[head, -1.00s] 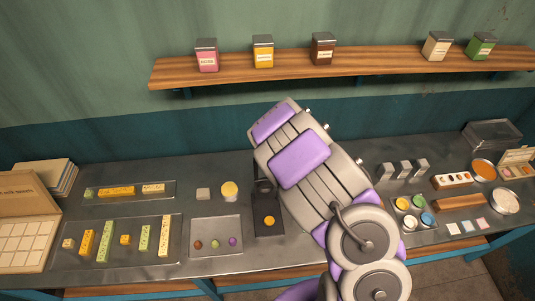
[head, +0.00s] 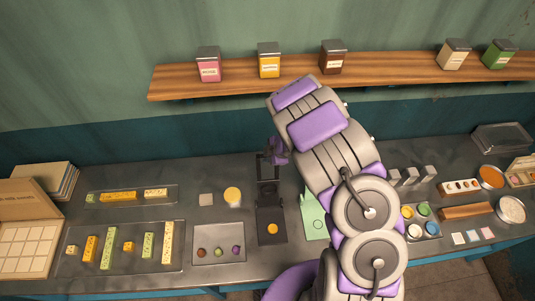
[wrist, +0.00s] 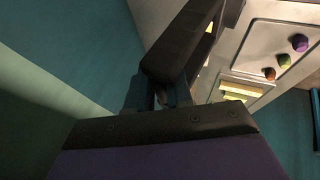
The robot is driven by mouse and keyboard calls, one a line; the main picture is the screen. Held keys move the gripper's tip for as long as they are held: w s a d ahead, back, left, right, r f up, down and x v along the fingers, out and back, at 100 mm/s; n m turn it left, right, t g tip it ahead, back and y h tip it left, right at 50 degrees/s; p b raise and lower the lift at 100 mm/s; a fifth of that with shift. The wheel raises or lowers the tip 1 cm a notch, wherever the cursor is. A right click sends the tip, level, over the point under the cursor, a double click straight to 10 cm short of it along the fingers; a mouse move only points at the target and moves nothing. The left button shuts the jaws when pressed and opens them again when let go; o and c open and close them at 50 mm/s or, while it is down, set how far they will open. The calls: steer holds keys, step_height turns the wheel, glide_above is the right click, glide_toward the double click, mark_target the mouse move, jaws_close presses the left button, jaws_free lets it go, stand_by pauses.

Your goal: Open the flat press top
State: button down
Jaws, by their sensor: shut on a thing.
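The flat press is a dark device in the middle of the counter. In the wrist view a dark bar (wrist: 185,42), seemingly part of the press top, runs up from my gripper (wrist: 158,95). The exact finger contact is partly hidden.
A tray (head: 219,232) with three small balls lies left of the press. A green board (head: 314,215) lies right of it, partly behind my arm. A wooden shelf (head: 400,66) with several tins hangs above the counter.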

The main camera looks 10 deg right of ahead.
steer(key=c, duration=1.1)
jaws_free()
steer(key=shift+r, duration=0.1)
steer(key=v, duration=1.7)
steer(key=shift+s, duration=0.15)
